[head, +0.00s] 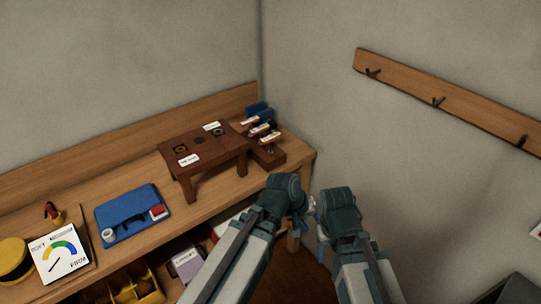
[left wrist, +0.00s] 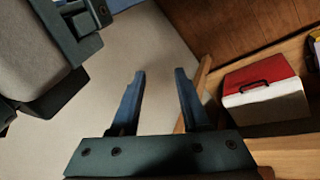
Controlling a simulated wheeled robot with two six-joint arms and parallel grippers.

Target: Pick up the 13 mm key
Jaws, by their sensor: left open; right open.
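No key can be made out for certain as the 13 mm one. A small dark wooden rack (head: 268,156) at the bench's right end holds several small items with white labels and blue or dark tops, too small to read. My left gripper (head: 288,192) is in front of the bench's right end, below the rack in the head view. In the left wrist view my left gripper (left wrist: 160,74) has its blue fingers apart with nothing between them. My right gripper (head: 338,203) is just right of it, open, clear of the bench; its fingertips are hard to see.
A brown raised stand (head: 208,158) with labelled discs is left of the rack. A blue mat (head: 130,213), a gauge card (head: 62,248) and a yellow round thing (head: 14,262) lie further left. A red-and-white box (left wrist: 265,92) sits low by the bench. Hooks (head: 438,101) line the right wall.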

